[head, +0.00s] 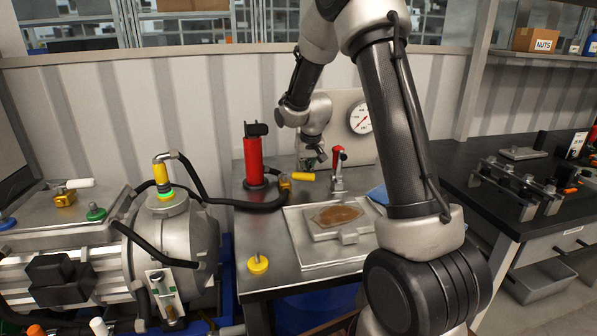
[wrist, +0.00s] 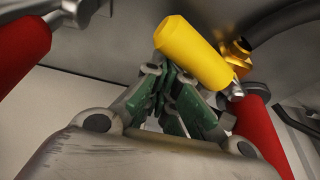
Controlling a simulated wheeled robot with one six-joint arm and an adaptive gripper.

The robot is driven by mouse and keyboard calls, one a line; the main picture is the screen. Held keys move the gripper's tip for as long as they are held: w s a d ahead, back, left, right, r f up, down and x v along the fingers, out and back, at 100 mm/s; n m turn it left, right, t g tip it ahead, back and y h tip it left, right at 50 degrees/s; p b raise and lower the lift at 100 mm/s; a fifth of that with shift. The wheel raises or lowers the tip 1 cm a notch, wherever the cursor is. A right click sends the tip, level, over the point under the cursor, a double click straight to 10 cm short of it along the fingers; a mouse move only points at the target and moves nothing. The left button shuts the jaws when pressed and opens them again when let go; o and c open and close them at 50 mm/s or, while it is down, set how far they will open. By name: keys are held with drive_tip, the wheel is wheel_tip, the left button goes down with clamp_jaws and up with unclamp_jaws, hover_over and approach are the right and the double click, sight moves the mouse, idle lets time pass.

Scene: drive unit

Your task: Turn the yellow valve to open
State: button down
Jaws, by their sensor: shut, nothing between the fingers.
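The yellow valve handle (head: 304,177) sits on a brass valve body (head: 284,182) beside the red cylinder on the metal table. The handle sticks out to the right of the body, roughly level. In the wrist view the yellow handle (wrist: 190,50) slants across the top, joined to the brass body (wrist: 238,54) at its right. My gripper (head: 320,154) hangs just above and right of the handle. In the wrist view my gripper's fingers (wrist: 166,72) are closed together and empty, with their tips close to the handle's free end. I cannot tell whether they touch it.
The red cylinder (head: 253,158) with a black hose stands left of the valve. A red-handled clamp (head: 338,166) stands close on the right. A gauge panel (head: 361,116) is behind. A tray (head: 313,257) and a yellow knob (head: 258,264) are in front.

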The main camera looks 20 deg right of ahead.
drive_tip(key=shift+s, duration=0.2)
drive_tip(key=shift+s+a, duration=0.1)
drive_tip(key=shift+s, duration=0.75)
